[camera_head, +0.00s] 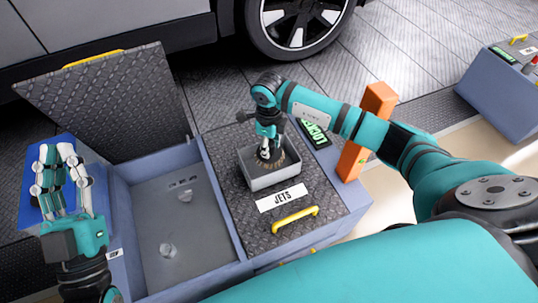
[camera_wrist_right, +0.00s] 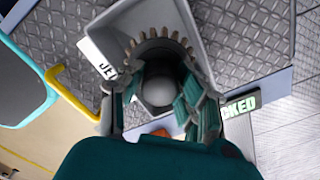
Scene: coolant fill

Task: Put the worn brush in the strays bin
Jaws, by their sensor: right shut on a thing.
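My right gripper (camera_head: 267,152) is shut on the worn brush (camera_head: 273,161), a round piece with a ring of tan bristles. The brush also shows between the fingers in the right wrist view (camera_wrist_right: 157,45). It is at the mouth of a small grey bin (camera_head: 277,181) behind the JETS label; I cannot tell whether it touches the bin's floor. My left gripper (camera_head: 60,162) is open and empty, over a blue container (camera_head: 30,192) at the far left. No label reading strays is legible.
An open blue-grey chest compartment (camera_head: 205,255) holds a few small pale pieces; its tread-plate lid (camera_head: 110,105) stands raised. A yellow handle (camera_head: 296,217) lies in front of the JETS label. An orange post (camera_head: 366,130) stands right of the bin, near a green lit LOCKED sign (camera_head: 314,131).

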